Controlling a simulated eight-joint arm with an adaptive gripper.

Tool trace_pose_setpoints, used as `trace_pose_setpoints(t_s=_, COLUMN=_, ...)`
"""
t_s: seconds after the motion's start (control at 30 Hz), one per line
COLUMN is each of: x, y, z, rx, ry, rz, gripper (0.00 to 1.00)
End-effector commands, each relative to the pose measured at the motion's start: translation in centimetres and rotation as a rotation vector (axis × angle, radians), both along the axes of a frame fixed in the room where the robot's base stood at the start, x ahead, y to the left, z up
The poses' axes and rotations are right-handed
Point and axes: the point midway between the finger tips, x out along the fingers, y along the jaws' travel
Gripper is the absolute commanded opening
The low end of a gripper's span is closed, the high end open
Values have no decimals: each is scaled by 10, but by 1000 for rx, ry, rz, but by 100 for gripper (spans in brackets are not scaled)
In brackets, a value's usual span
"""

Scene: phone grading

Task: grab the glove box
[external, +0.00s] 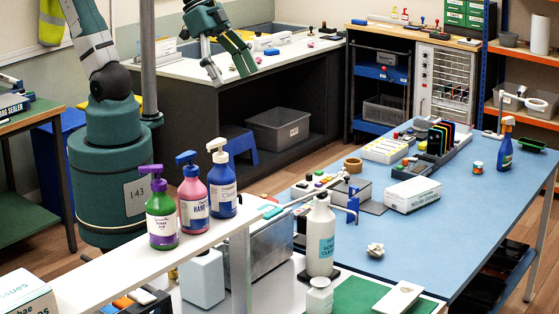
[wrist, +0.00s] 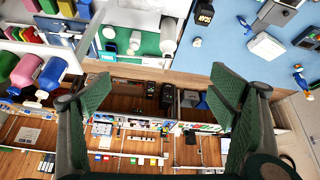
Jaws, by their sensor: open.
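The glove box is a white carton (external: 413,196) with dark print, lying flat on the blue table (external: 455,215) in the external view. A small white box (wrist: 266,46) on the blue surface in the wrist view may be the same one; its print is too small to read. My gripper (external: 229,75) is high at the back left, over the white bench area and far from the carton. In the wrist view my gripper (wrist: 162,92) has its two green fingers wide apart with nothing between them.
A grey metal stand (external: 360,196) is left of the carton, and a phone rack (external: 440,138) is behind it.

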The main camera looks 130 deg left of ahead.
Motion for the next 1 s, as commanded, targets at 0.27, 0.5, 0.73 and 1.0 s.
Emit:
trace_pose_setpoints(t_s=0.27, x=43, y=35, z=2, rx=-26, ry=42, rz=93, gripper=84)
trace_pose_setpoints(t_s=0.5, x=77, y=68, z=-1, rx=-49, ry=78, rz=173, gripper=84)
trace_pose_setpoints(t_s=0.73, x=110, y=102, z=-8, rx=-71, ry=111, rz=250, gripper=84)
trace_pose_setpoints(t_s=1.0, x=147, y=148, z=-22, rx=-97, ry=148, rz=340, gripper=84)
